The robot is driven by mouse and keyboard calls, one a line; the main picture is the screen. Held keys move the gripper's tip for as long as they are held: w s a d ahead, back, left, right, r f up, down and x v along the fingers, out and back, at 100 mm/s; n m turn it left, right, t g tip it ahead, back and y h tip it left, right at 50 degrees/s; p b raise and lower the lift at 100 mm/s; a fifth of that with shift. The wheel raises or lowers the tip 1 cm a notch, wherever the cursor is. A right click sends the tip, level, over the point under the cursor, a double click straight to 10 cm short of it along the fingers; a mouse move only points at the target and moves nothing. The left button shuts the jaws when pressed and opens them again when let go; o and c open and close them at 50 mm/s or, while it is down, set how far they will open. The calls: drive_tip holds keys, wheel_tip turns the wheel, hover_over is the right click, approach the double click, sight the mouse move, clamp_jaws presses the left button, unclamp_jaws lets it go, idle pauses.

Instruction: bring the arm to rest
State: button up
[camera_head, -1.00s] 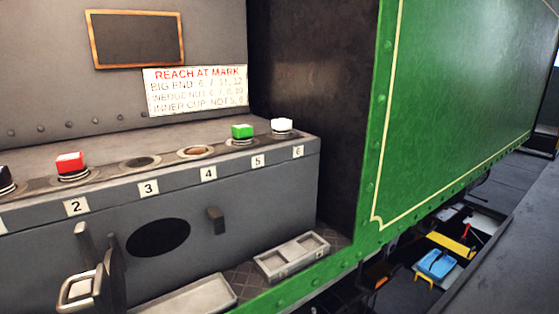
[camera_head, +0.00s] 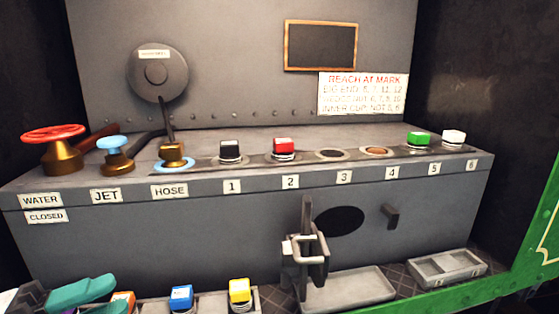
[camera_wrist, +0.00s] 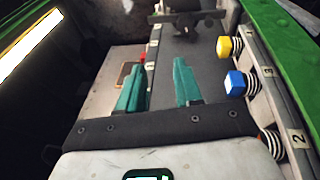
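My gripper (camera_wrist: 157,68) shows in the wrist view as two teal fingers standing well apart with nothing between them. It also shows at the lower left corner of the head view (camera_head: 100,291), in front of the grey bench (camera_head: 240,240) and close to the row of coloured blocks at its foot. An orange block (camera_head: 123,299) is partly hidden behind the fingers. A blue block (camera_head: 181,297) and a yellow block (camera_head: 239,290) stand to the right of my gripper, apart from it.
The bench top carries a red wheel valve (camera_head: 55,140), a blue valve (camera_head: 115,150), a hose fitting (camera_head: 173,152) and several coloured blocks in numbered places. A hinged latch (camera_head: 306,252) juts from the bench front. Low trays (camera_head: 350,288) lie below it.

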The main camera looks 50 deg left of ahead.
drive_tip(key=w+d+f+m+g+h+p, duration=0.1)
drive_tip(key=w+d+f+g, duration=0.2)
drive_tip(key=w+d+f, duration=0.6)
drive_tip(key=w+d+f+m+g+h+p, duration=0.1)
drive_tip(key=w+d+f+g, duration=0.4)
drive_tip(key=w, duration=0.6)
drive_tip(key=w+d+f+m+g+p, duration=0.1)
drive_tip(key=w+d+f, duration=0.1)
drive_tip(key=d+f, duration=0.35)
drive_tip(key=w+d+f+m+g, duration=0.1)
drive_tip(key=w+d+f+g, duration=0.1)
drive_tip(key=d, duration=0.6)
drive_tip(key=w+d+f+m+g+p, duration=0.1)
drive_tip(key=w+d+f+m, duration=0.2)
drive_tip(key=d, duration=0.4)
drive_tip(key=s+d+f+m+g+y+p, duration=0.1)
drive_tip(key=s+d+f+m+g, duration=0.15)
drive_tip(key=d, duration=0.75)
drive_tip(key=s+d+f+m+g+y+p, duration=0.1)
drive_tip(key=s+d+f+m+g+p, duration=0.2)
drive_tip(key=d, duration=0.7)
drive_tip(key=s+d+m+y, duration=0.4)
drive_tip(key=s+d, duration=0.7)
drive_tip(key=s, duration=0.3)
drive_tip(key=shift+s+r, duration=0.2)
drive_tip(key=shift+r, duration=0.15)
drive_tip(key=shift+g, duration=0.25)
